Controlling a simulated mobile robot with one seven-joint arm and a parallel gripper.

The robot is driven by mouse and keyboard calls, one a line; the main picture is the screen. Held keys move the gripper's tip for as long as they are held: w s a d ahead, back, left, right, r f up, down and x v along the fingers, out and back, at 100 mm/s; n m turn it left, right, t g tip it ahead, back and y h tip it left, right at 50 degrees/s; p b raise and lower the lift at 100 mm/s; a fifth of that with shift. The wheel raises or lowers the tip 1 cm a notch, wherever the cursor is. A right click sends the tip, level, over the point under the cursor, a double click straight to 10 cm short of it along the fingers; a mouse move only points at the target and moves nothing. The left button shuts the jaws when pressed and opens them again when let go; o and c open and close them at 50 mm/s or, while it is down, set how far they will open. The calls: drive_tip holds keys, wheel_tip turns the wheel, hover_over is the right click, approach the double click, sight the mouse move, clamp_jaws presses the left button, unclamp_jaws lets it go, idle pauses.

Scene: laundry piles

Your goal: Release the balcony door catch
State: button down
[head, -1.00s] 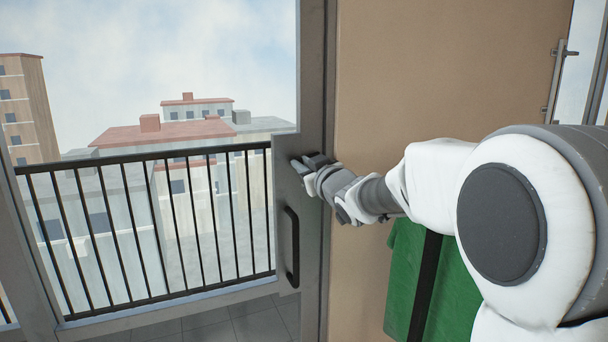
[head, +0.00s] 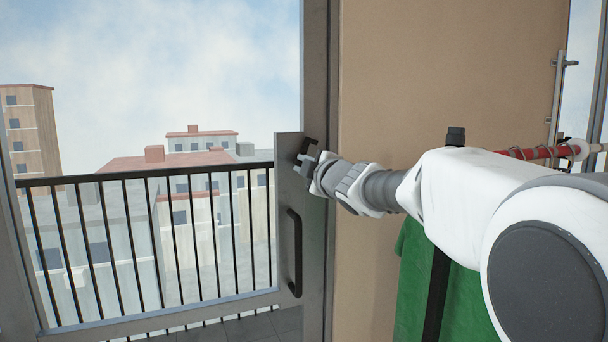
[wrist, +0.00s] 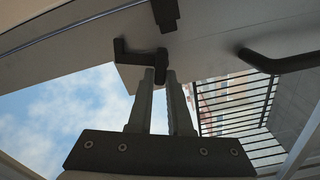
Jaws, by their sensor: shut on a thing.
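The balcony door (head: 284,225) is a grey-framed glass door at the left of the head view. Its catch (head: 308,146) is a small dark lever high on the door stile. In the wrist view the catch (wrist: 135,53) is a black bent lever, one arm running left and its end between my fingertips. My gripper (head: 302,161) is at the catch, and its two fingers (wrist: 160,72) are closed on the lever's end in the wrist view. My fingers and wrist partly hide the catch in the head view.
A black pull handle (head: 294,252) is on the door below the catch. A balcony railing (head: 150,245) stands beyond the glass. A tan wall (head: 440,80) is right of the door. Green cloth (head: 412,270) hangs below my arm, by a black post (head: 439,265).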

drive_tip(key=shift+f+n+b, duration=0.15)
drive_tip(key=shift+n+b, duration=0.35)
drive_tip(key=shift+n, duration=0.45)
drive_tip(key=shift+f+n+b, duration=0.1)
drive_tip(key=shift+n+b, duration=0.4)
drive_tip(key=shift+n, duration=0.45)
drive_tip(key=c, duration=0.8)
unclamp_jaws()
drive_tip(key=shift+c, duration=0.2)
drive_tip(key=shift+s, duration=0.1)
drive_tip(key=p+v, duration=0.2)
drive_tip(key=v, duration=1.5)
drive_tip(key=shift+s, duration=0.1)
